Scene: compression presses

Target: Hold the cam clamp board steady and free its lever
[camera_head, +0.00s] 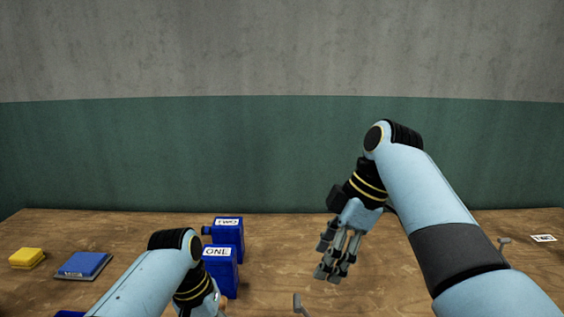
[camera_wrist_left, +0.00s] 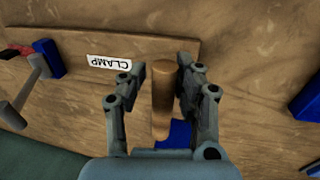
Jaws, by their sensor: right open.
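The clamp board (camera_wrist_left: 75,105) is a flat wooden board with a "CLAMP" label (camera_wrist_left: 109,63) in the left wrist view. An upright wooden post (camera_wrist_left: 162,95) stands between the fingers of my left gripper (camera_wrist_left: 155,65). The fingers are apart, with a visible gap on the post's left side. A grey bar (camera_wrist_left: 30,90), apparently the lever, is at the left beside a blue block (camera_wrist_left: 48,58) and a red part (camera_wrist_left: 16,51). In the head view my left gripper's fingers are mostly hidden low in the frame. My right gripper (camera_head: 332,274) is open and empty above the table.
Two blue containers, labelled ONE (camera_head: 220,274) and TWO (camera_head: 228,231), stand beyond my left arm. A yellow block (camera_head: 27,258) and a blue pad (camera_head: 84,265) lie at left. Small grey levers show at front centre (camera_head: 298,304) and right (camera_head: 505,243). The middle back is clear.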

